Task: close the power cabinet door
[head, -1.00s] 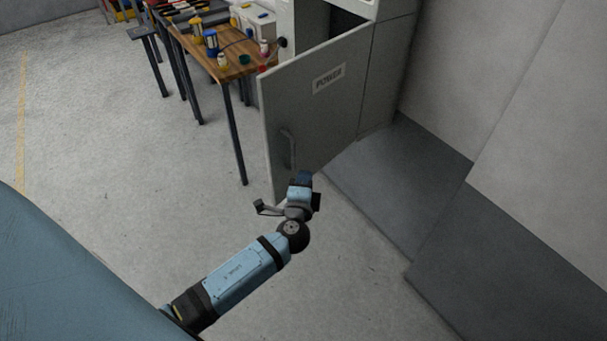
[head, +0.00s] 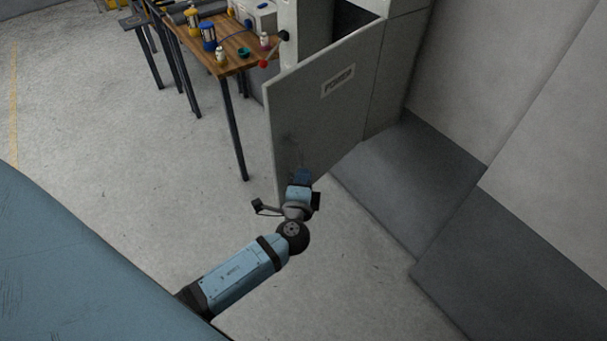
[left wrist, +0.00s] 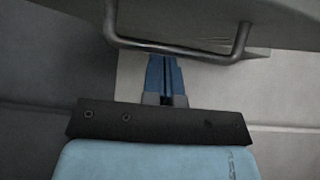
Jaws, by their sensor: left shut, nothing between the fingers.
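The power cabinet door (head: 322,115) is a grey panel with a "POWER" label. It stands open, swung out from the cabinet (head: 398,60) at the right. My left gripper (head: 302,174) is in front of the door's lower part, near its free edge. Its blue fingers (left wrist: 165,78) are shut and empty. In the left wrist view the metal bar handle (left wrist: 175,48) crosses just beyond the fingertips; I cannot tell whether they touch it. The handle is hard to make out in the head view. My right gripper is not in view.
A wooden workbench (head: 238,62) with jars and tools stands behind the door to the left. Dark grey floor plates (head: 400,180) lie at right. The floor (head: 120,140) at left is clear.

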